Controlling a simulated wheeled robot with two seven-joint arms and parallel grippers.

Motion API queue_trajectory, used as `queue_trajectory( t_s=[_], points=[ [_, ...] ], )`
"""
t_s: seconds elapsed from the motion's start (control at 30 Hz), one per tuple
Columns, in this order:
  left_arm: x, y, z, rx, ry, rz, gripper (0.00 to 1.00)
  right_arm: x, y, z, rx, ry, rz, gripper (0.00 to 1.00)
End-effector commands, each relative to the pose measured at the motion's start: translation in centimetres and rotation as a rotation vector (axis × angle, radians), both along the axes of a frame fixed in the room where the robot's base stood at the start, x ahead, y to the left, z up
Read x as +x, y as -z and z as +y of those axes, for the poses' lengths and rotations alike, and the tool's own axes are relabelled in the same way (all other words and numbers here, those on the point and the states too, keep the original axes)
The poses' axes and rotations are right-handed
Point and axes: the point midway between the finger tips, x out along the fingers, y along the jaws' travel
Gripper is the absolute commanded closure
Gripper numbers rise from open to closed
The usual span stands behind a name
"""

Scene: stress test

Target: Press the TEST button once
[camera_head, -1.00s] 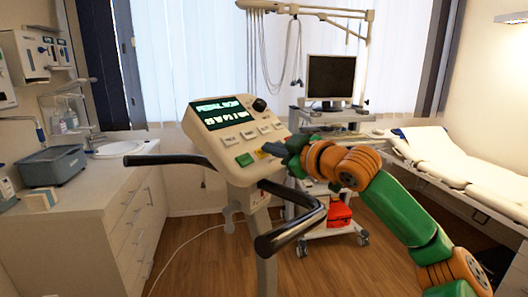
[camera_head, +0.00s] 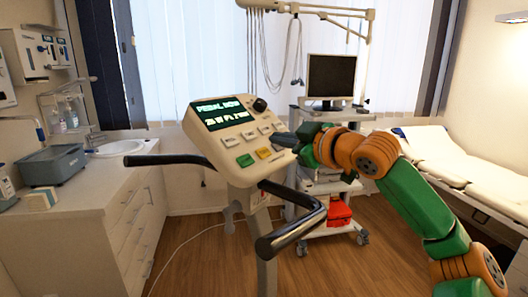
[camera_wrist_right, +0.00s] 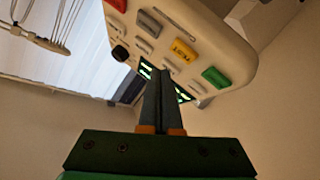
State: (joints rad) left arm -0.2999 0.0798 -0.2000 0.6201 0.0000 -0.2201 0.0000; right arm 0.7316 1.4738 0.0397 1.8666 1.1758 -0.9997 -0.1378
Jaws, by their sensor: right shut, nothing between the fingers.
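The tilted console (camera_head: 222,133) of a pedal machine carries a lit screen (camera_head: 222,112) reading "PEDAL NOW" above a second, unclear line. Its buttons include a green one (camera_head: 245,160) and a yellow one (camera_head: 264,152); they also show in the wrist view, green (camera_wrist_right: 216,77) and yellow (camera_wrist_right: 183,50), with a grey one (camera_wrist_right: 148,22) and a red one (camera_wrist_right: 117,4). I cannot read which is TEST. My right gripper (camera_head: 278,138) is shut and empty at the console's right side; its fingertips (camera_wrist_right: 163,72) hide part of the panel. Contact cannot be told. My left gripper is out of view.
Black handlebars (camera_head: 290,232) curve out in front of the console. A cart with a monitor (camera_head: 331,77) stands behind my right arm, a couch (camera_head: 450,160) at the right.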

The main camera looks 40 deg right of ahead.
Motion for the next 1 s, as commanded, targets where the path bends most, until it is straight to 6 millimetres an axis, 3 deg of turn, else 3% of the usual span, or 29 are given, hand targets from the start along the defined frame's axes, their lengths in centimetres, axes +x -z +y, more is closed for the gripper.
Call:
queue_trajectory(
  t_s=[0.3,0.67,1.0],
  points=[
    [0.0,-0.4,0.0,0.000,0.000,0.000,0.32,-1.7,-2.3,-0.3,0.000,0.001,-0.001,1.00],
    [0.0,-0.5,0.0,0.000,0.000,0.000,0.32,-1.9,-2.6,-0.4,0.000,-0.001,-0.001,1.00],
    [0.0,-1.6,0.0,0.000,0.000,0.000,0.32,-4.2,-5.7,-0.8,0.001,0.002,-0.001,1.00]
  ],
)
